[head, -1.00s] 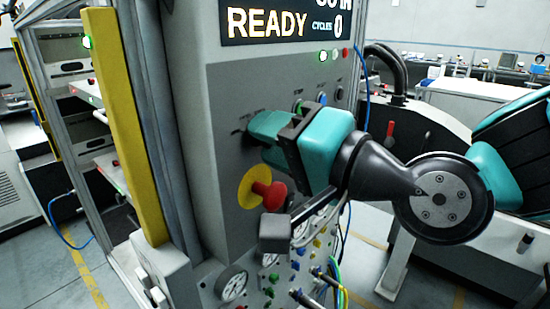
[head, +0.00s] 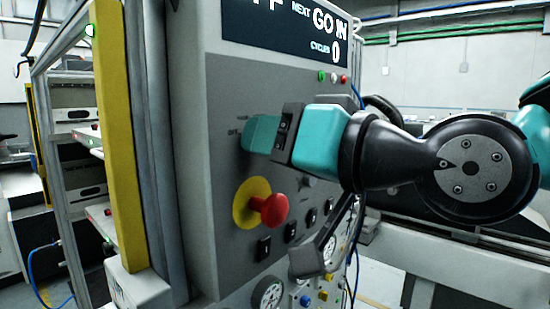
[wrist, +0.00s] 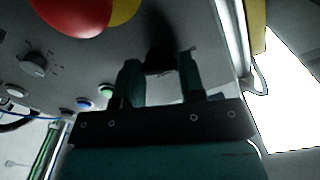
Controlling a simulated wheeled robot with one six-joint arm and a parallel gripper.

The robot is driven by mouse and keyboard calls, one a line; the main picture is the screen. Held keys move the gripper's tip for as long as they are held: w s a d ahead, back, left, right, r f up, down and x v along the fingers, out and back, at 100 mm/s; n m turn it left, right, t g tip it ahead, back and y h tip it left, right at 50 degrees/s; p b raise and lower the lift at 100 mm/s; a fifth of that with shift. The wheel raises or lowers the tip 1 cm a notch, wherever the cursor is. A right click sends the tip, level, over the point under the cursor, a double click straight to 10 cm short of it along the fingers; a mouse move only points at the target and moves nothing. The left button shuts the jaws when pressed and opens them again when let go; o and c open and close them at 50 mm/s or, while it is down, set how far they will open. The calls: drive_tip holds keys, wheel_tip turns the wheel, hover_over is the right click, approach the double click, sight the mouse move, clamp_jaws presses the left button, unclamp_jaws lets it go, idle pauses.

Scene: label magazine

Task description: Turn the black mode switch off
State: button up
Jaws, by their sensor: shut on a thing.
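The black mode switch (wrist: 160,52) shows as a dark knob on the grey panel in the wrist view, between the two finger ends. My gripper (wrist: 160,75) is shut on it. In the head view my gripper (head: 258,133) reaches the panel from the right, its teal fingers at the panel face. The switch is hidden behind them there. Small labels, one seeming to read OFF, stand just left of the fingers. Which label the switch points to cannot be told.
A red mushroom button (head: 270,209) on a yellow disc sticks out just below my gripper. A display (head: 290,30) sits above, its top cut off. Black rockers (head: 264,248) and gauges lie lower. A yellow post (head: 118,130) stands left.

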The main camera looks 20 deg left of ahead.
drive_tip(key=shift+f, duration=0.1)
idle(0.4)
drive_tip(key=o, duration=0.9)
